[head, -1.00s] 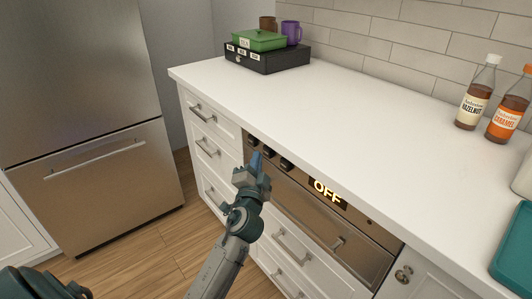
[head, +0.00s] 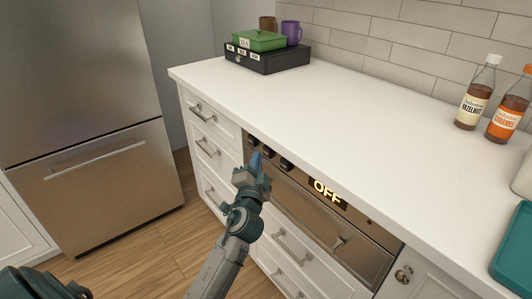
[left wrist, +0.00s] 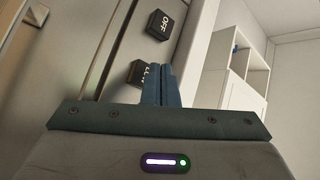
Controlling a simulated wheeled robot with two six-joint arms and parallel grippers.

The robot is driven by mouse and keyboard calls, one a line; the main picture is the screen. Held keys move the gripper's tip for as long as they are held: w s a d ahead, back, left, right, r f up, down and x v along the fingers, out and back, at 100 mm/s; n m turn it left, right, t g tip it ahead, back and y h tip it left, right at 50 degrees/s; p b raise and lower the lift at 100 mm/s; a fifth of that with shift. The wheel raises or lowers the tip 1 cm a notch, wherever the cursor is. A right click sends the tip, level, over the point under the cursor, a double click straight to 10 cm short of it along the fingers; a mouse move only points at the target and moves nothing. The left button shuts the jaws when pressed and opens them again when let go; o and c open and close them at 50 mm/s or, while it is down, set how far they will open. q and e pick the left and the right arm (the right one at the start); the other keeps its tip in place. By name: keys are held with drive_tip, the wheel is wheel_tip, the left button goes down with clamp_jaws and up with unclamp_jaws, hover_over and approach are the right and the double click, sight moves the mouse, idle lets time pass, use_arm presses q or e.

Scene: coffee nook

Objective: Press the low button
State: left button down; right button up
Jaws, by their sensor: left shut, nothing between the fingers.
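The low button (left wrist: 137,72) is a dark block in the left wrist view, its label partly hidden behind my fingers. A dark button marked OFF (left wrist: 160,25) sits beyond it on the same steel panel. In the head view, dark buttons (head: 286,164) line the top left of the steel warming drawer front (head: 305,205), whose display reads OFF (head: 327,193). My left gripper (head: 255,161) is shut and empty, its blue fingertips in front of the button row. The fingers also show in the left wrist view (left wrist: 161,72), close to the low button; I cannot tell whether they touch.
The white counter (head: 330,120) overhangs the panel just above the gripper. White drawers with bar handles (head: 208,147) are left of and below it. A steel fridge (head: 90,100) stands at the left. Syrup bottles (head: 474,98) and a black box (head: 268,58) stand on the counter.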

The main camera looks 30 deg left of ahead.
use_arm(q)
drive_tip(key=shift+w, duration=0.1)
idle(0.7)
drive_tip(key=shift+w+d, duration=0.2)
drive_tip(key=shift+w, duration=0.1)
drive_tip(key=shift+w+d, duration=0.3)
drive_tip(key=shift+w, duration=0.45)
idle(0.9)
drive_tip(key=shift+s+a, duration=0.1)
drive_tip(key=shift+s, duration=0.05)
drive_tip(key=shift+s+a, duration=0.2)
drive_tip(key=shift+s, duration=0.3)
drive_tip(key=shift+s+a, duration=0.15)
drive_tip(key=shift+s, duration=0.35)
drive_tip(key=shift+s, duration=0.1)
drive_tip(key=s, duration=0.1)
drive_tip(key=s+a, duration=0.1)
drive_tip(key=s, duration=0.1)
drive_tip(key=s+a+b, duration=0.1)
drive_tip(key=shift+s, duration=0.2)
idle(0.4)
